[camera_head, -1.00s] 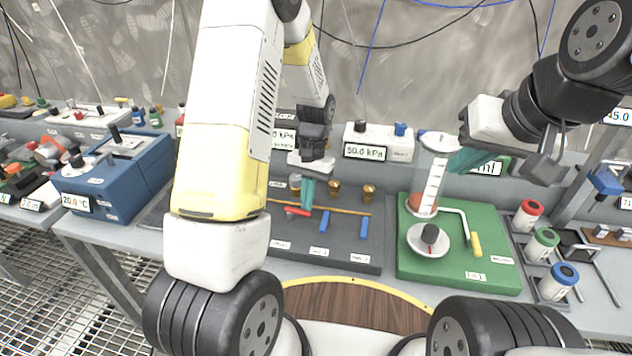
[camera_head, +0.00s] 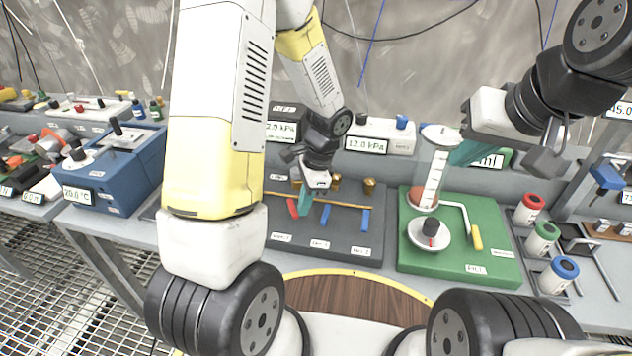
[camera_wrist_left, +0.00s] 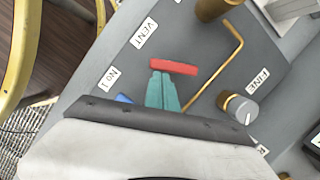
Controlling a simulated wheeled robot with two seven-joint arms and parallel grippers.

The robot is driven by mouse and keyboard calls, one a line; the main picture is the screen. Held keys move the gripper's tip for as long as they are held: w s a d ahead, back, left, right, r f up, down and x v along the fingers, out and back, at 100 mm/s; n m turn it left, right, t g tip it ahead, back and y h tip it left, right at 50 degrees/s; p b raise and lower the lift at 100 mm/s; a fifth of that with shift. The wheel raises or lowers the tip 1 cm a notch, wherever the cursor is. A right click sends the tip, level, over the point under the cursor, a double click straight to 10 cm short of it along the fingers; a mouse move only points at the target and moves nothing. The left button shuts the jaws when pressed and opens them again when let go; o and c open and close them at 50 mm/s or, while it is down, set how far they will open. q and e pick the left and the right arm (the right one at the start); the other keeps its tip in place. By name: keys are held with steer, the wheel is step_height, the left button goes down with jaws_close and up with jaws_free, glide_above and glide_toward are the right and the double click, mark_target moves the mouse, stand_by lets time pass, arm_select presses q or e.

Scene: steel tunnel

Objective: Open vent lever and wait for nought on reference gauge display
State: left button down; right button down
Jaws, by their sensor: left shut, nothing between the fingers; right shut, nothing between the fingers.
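The red vent lever (camera_head: 293,207) on the dark grey valve panel (camera_head: 340,252) now points towards the front, across the brass pipe. In the left wrist view the red lever (camera_wrist_left: 173,67) lies just beyond my fingertips, beside the VENT label (camera_wrist_left: 143,33). My left gripper (camera_head: 305,208) is shut and empty, its teal tips close beside the lever; I cannot tell whether they touch. One display (camera_head: 366,145) reads 12.0 kPa. The display to its left (camera_head: 281,131), partly hidden by my arm, seems to end in 2.0 kPa. My right gripper (camera_head: 462,156) is shut and empty by a clear cylinder.
Two blue levers (camera_head: 325,216) sit right of the red one. A green board (camera_head: 480,265) with the graduated cylinder (camera_head: 432,180) stands to the right. A blue box (camera_head: 120,175) reading 20.0 °C stands left. Red, green and blue-topped jars (camera_head: 544,243) line the right.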

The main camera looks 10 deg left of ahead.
arm_select(q)
steer(key=m, duration=0.1)
steer(key=s+a+m, duration=0.1)
steer(key=m, duration=0.1)
steer(key=m+t, duration=0.1)
steer(key=shift+s+a+m, duration=0.15)
steer(key=shift+s+m, duration=0.1)
steer(key=shift+m, duration=0.05)
steer(key=shift+s+a, duration=0.1)
steer(key=shift+a, duration=0.15)
stand_by(0.4)
steer(key=d, duration=0.2)
steer(key=d+r, duration=0.1)
steer(key=d, duration=0.1)
steer(key=shift+d, duration=0.25)
steer(key=v, duration=0.9)
steer(key=shift+s, duration=0.25)
